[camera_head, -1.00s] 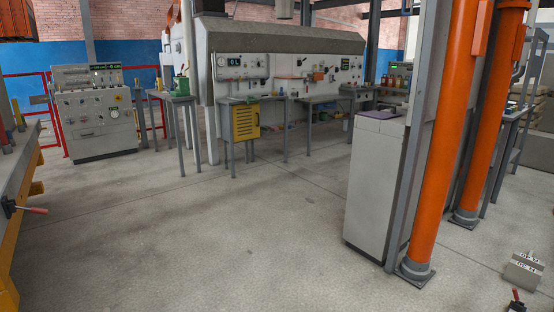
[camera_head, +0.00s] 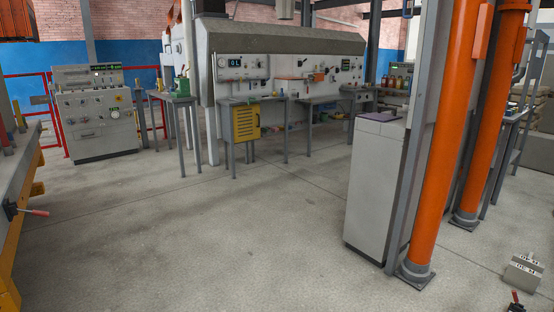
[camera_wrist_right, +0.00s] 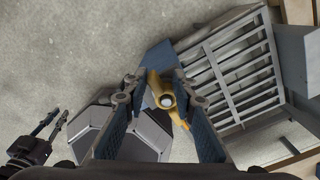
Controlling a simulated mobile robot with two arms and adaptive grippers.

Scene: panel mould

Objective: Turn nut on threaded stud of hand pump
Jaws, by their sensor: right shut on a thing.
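In the right wrist view my right gripper (camera_wrist_right: 165,98) has its two fingers on either side of a yellow nut (camera_wrist_right: 153,81) with winglike ends. It is shut on the nut. The pale round end of the threaded stud (camera_wrist_right: 167,101) shows in the nut's middle. Thread details are too small to see. A grey faceted body (camera_wrist_right: 150,133), perhaps part of the hand pump, lies below and left of the nut, partly hidden by the left finger.
A grey slatted grate (camera_wrist_right: 235,68) lies right of the fingers. A dark two-pronged mechanism (camera_wrist_right: 32,145), unclear to me, is at lower left. In the head view, orange columns (camera_head: 440,150) and a grey cabinet (camera_head: 375,190) stand right; the concrete floor (camera_head: 200,240) is open.

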